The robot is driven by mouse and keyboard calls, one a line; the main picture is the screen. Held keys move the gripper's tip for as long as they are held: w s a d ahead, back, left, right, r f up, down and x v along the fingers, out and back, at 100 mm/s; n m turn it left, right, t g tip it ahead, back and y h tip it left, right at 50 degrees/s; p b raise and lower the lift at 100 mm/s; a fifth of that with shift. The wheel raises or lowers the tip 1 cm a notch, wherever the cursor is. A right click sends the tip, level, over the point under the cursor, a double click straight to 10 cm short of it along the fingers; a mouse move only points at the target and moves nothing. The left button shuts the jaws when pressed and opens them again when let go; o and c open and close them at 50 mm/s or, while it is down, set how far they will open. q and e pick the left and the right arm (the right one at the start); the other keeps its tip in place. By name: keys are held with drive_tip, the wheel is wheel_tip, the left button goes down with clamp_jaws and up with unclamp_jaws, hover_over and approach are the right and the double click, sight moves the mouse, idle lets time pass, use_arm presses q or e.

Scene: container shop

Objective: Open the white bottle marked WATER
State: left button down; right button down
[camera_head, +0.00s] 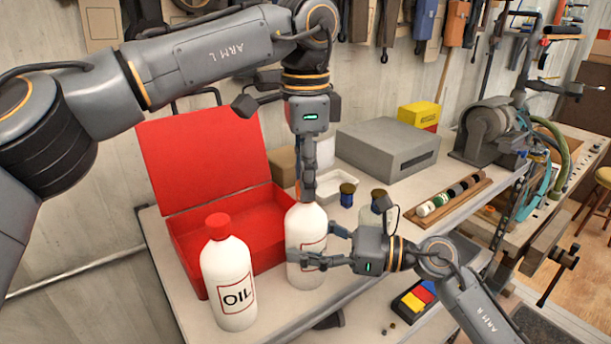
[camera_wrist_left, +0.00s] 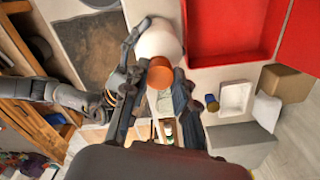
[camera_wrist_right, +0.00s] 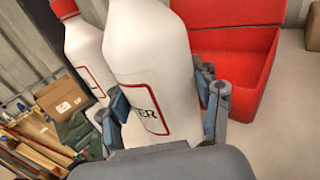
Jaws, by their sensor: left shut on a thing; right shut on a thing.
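The white WATER bottle (camera_head: 306,218) stands upright on the bench, and its label ending in "TER" shows in the right wrist view (camera_wrist_right: 152,55). My right gripper (camera_head: 318,248) is shut around the bottle's body from the right; its fingers flank the bottle in the right wrist view (camera_wrist_right: 160,103). My left gripper (camera_head: 307,192) points down above the bottle's top and is shut on the orange cap (camera_wrist_left: 160,72). In the head view the fingers mostly hide the cap and neck, so I cannot tell whether the cap is still seated.
A white OIL bottle (camera_head: 228,270) with a red cap stands at left. An open red toolbox (camera_head: 181,240) lies behind both bottles. A white tray (camera_head: 338,186), a blue jar (camera_head: 347,196) and a grey box (camera_head: 388,145) stand farther back.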

use_arm(q)
drive_tip(key=shift+w+a+r, duration=0.1)
drive_tip(key=shift+r, duration=0.05)
drive_tip(key=shift+r, duration=0.95)
wheel_tip(320, 180, up, 3)
drive_tip(key=shift+r, duration=0.55)
use_arm(e)
drive_tip(key=shift+r, duration=0.1)
drive_tip(key=shift+c, duration=1.1)
unclamp_jaws()
drive_tip(key=shift+d, duration=0.1)
